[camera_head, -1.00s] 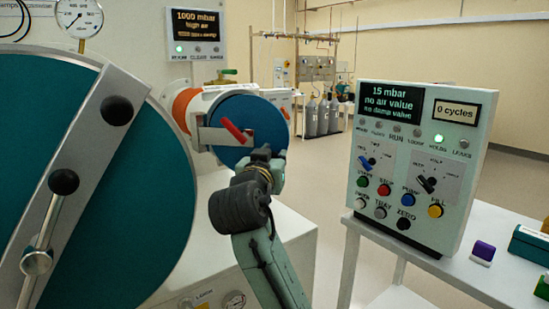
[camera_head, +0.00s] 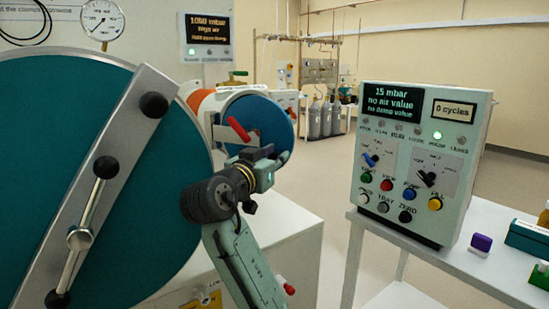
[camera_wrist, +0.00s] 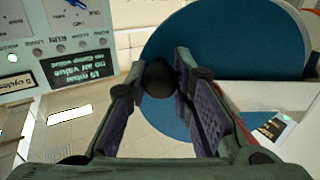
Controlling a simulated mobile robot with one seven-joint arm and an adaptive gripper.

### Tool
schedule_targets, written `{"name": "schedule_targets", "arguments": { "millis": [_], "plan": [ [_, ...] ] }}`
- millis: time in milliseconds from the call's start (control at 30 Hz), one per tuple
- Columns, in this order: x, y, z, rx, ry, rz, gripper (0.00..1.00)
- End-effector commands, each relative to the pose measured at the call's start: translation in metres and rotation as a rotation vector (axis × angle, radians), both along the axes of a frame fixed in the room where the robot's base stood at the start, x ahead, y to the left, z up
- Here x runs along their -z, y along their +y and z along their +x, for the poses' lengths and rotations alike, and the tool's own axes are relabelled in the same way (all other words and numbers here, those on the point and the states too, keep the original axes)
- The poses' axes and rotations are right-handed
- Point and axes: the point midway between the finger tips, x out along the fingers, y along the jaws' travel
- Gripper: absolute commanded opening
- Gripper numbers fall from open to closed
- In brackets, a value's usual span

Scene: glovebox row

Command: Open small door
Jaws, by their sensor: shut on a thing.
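The small door is a round blue disc (camera_head: 266,112) on the front of a white and orange cylinder. A red lever (camera_head: 238,129) sits on a metal bracket across its face. My gripper (camera_head: 268,160) is at the lower edge of the disc. In the wrist view the blue disc (camera_wrist: 230,45) fills the upper right behind the fingers. A round black knob (camera_wrist: 160,78) sits between my fingertips (camera_wrist: 160,80), and my gripper is shut on it. The door looks flush with the cylinder; any gap is hidden.
A large teal round door (camera_head: 90,130) with a metal bar and black knobs fills the left. A control panel (camera_head: 420,160) stands on a white table (camera_head: 465,270) at right, with small boxes beside it. Gas cylinders (camera_head: 325,118) stand farther back. The floor between is clear.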

Motion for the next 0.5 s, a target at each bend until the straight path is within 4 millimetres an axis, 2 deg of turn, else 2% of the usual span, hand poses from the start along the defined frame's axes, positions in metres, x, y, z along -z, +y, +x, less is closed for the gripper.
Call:
{"name": "schedule_targets", "arguments": {
  "millis": [67, 100, 367, 500],
  "plan": [
    [0.0001, -0.0002, 0.0003, 0.000, 0.001, 0.000, 0.00],
    [0.0001, -0.0002, 0.0003, 0.000, 0.001, 0.000, 0.23],
    [0.0001, -0.0001, 0.0002, -0.001, 0.000, 0.000, 0.41],
    [0.0001, -0.0001, 0.0002, -0.001, 0.000, 0.000, 0.42]
  ]
}}
